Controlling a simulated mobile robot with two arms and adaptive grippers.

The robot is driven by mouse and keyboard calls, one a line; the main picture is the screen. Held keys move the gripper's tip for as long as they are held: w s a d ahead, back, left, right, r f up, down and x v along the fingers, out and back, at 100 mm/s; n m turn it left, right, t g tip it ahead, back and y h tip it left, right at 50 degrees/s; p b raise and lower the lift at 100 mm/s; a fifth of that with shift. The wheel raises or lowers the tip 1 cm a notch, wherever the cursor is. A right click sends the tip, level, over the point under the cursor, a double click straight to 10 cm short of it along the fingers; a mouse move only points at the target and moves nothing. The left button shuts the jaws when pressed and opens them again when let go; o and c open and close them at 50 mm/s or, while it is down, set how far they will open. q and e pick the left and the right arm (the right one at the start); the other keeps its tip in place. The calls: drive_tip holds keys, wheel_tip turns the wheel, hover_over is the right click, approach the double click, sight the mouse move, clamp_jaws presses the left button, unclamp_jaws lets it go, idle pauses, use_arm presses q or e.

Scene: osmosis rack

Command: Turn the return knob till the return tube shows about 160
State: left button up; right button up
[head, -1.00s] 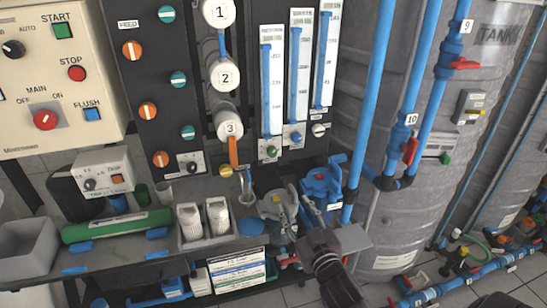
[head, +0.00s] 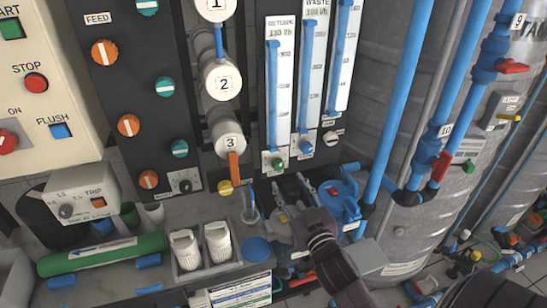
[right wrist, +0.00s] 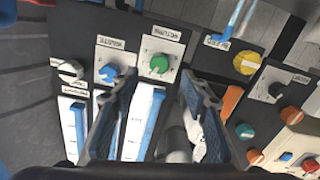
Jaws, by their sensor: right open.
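The return tube (head: 279,95) is the left one of three clear tubes with blue columns in the head view. The label above it appears to read 130 l/h. The green return knob (head: 279,163) sits on a white plate below that tube. My right gripper (head: 291,183) is just below and in front of the knob, open and empty. In the right wrist view the green knob (right wrist: 159,64) lies between the two spread fingers (right wrist: 158,80), beyond their tips; no contact shows. My left gripper is not in view.
The blue waste knob (right wrist: 108,73) and a white knob (right wrist: 71,71) sit close beside the green one. A yellow knob (head: 225,187) and an orange handle (head: 235,167) are to its left. A blue pump part (head: 345,197) stands close to the right of my gripper.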

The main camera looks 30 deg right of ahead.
sight(279, 167)
drive_tip(key=x, duration=0.2)
drive_tip(key=p+x, duration=0.1)
drive_tip(key=x, duration=0.1)
drive_tip(key=shift+r, duration=0.4)
drive_tip(key=x, duration=0.2)
drive_tip(key=shift+w+f, duration=0.2)
drive_tip(key=shift+w, duration=0.15)
drive_tip(key=shift+w+d, duration=0.1)
drive_tip(key=shift+w, duration=0.4)
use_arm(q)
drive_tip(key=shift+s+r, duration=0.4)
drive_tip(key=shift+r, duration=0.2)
use_arm(e)
clamp_jaws()
